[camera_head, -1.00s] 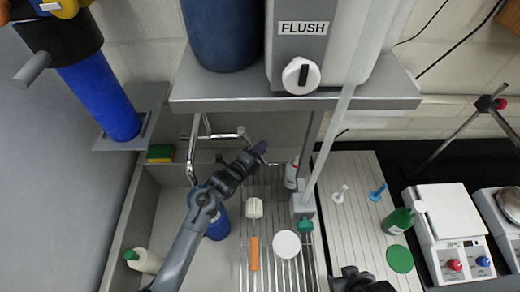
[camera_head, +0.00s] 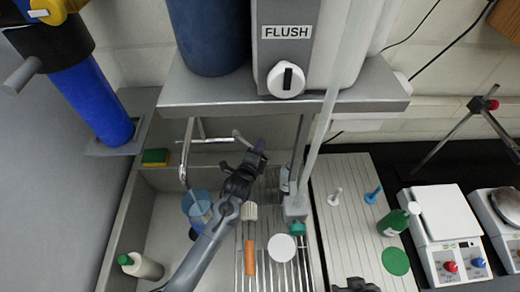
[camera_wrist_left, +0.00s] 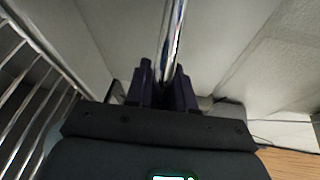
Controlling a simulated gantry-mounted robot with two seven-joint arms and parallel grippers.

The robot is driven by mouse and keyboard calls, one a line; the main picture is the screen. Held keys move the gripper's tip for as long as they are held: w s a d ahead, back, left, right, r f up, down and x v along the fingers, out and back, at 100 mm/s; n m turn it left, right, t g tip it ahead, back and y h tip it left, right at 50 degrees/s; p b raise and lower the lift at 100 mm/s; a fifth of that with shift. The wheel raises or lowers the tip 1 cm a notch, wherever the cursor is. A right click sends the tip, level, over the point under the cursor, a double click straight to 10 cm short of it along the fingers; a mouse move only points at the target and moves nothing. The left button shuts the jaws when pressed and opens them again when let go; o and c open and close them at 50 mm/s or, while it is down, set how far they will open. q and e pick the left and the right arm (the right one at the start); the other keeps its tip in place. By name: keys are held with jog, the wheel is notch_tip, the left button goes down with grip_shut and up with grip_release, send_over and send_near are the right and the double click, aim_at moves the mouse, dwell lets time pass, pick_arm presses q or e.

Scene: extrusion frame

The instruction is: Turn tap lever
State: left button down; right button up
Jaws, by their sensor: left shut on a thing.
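The chrome tap (camera_head: 184,160) stands at the back of the sink, its bent spout on the left. Its lever (camera_head: 239,135) is a short metal rod on the right, running down to my left gripper (camera_head: 257,153). In the left wrist view, the dark fingers of my left gripper (camera_wrist_left: 163,88) are shut around the shiny lever (camera_wrist_left: 173,42), which runs up and away between them. The held end of the lever is hidden by the fingers. My right gripper (camera_head: 358,285) shows only partly at the bottom edge, and its jaws cannot be made out.
A grey shelf (camera_head: 200,98) with a FLUSH tank hangs above the tap. A blue container (camera_head: 197,205) stands in the sink beside my left arm. A brush (camera_head: 249,255) and a white disc (camera_head: 281,247) lie on the wire rack. A sponge (camera_head: 155,157) sits on the back left ledge.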

pick_arm(q)
jog(key=c, duration=1.1)
grip_release()
jog(key=shift+o, duration=0.2)
jog(key=v, duration=1)
jog(key=shift+s+a, duration=0.2)
jog(key=shift+s, duration=0.15)
jog(key=shift+r, duration=0.1)
